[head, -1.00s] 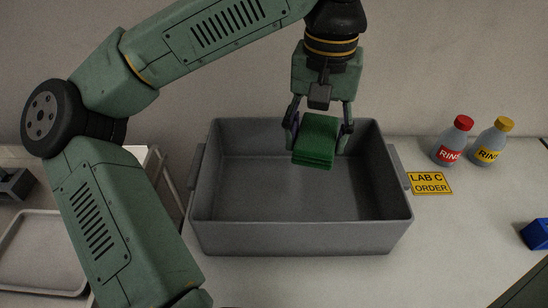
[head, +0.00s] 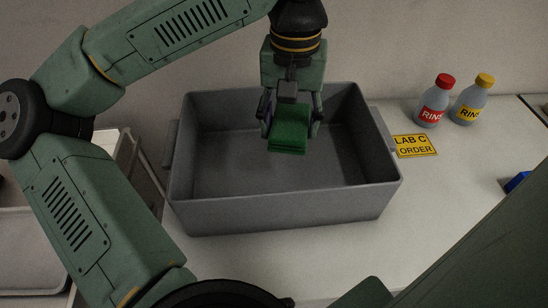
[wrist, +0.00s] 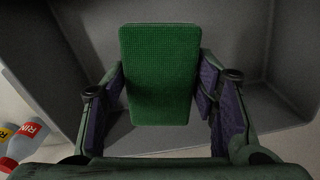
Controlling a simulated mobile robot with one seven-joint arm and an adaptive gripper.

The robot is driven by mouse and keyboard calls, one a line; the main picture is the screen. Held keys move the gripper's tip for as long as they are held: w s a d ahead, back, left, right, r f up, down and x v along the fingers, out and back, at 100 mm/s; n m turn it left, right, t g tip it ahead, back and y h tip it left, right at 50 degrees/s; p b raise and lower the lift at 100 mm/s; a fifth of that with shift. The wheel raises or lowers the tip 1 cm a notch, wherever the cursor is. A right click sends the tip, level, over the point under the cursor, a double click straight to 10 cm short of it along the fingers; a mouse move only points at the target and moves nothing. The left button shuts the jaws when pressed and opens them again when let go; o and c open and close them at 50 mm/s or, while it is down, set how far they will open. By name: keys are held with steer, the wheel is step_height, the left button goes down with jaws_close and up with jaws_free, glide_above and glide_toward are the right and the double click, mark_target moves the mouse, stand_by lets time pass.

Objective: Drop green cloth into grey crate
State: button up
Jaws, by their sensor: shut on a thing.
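The folded green cloth (head: 289,136) is held in my gripper (head: 291,122), over the inside of the grey crate (head: 285,216). In the wrist view the cloth (wrist: 160,75) sits between the purple finger pads of my gripper (wrist: 163,95), with the grey crate wall (wrist: 245,40) and floor around and behind it. The crate is open at the top, and the part of it I can see inside is empty. The cloth hides part of the crate floor. I cannot tell exactly how high above the floor the cloth is.
Two rinse bottles, one red-capped (head: 434,101) and one yellow-capped (head: 471,99), stand to the right on the white counter (head: 455,165). A yellow label (head: 414,146) lies beside the crate. A blue object (head: 517,182) is at far right. A rack (head: 120,150) stands at left.

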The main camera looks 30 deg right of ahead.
steer(key=o, duration=1.4)
steer(key=shift+r, duration=0.2)
step_height(320, 180, up, 12)
steer(key=shift+f, duration=0.15)
